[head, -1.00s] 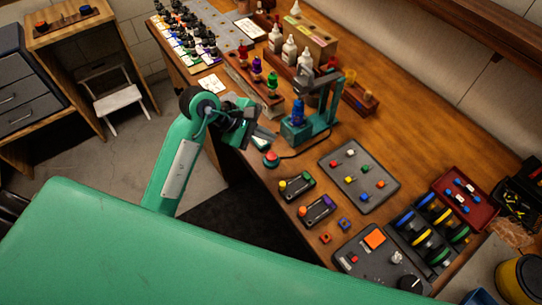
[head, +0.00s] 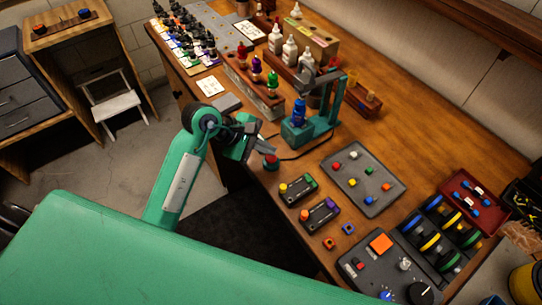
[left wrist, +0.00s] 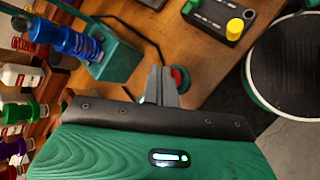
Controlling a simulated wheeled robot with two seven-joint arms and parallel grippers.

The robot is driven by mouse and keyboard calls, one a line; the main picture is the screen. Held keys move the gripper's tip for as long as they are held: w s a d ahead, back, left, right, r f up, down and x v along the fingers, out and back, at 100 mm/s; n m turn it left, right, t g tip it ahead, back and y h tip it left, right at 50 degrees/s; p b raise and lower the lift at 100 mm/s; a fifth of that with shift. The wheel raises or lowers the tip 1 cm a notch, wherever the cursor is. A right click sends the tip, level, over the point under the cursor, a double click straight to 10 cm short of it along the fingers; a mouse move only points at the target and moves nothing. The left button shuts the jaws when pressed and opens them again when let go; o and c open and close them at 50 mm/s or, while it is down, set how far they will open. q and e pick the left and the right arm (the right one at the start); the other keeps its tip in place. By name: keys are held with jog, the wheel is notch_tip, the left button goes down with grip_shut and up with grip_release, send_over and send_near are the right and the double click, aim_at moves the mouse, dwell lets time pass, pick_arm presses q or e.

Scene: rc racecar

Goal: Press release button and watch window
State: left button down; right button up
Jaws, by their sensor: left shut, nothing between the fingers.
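The blue part shows there too (left wrist: 75,42). I cannot make out which thing is the window. My right gripper is not in view.
Two small dark boxes with coloured knobs (head: 320,214) and a grey tray of coloured pieces (head: 362,180) lie to the right. A control panel (head: 385,268) is at the lower right. Bottles (head: 290,50) and racks stand behind. Bare bench lies right of the fixture.

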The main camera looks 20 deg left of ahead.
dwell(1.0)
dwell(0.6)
pick_arm(q)
jog(key=shift+f+b, duration=0.4)
jog(key=shift+b, duration=0.25)
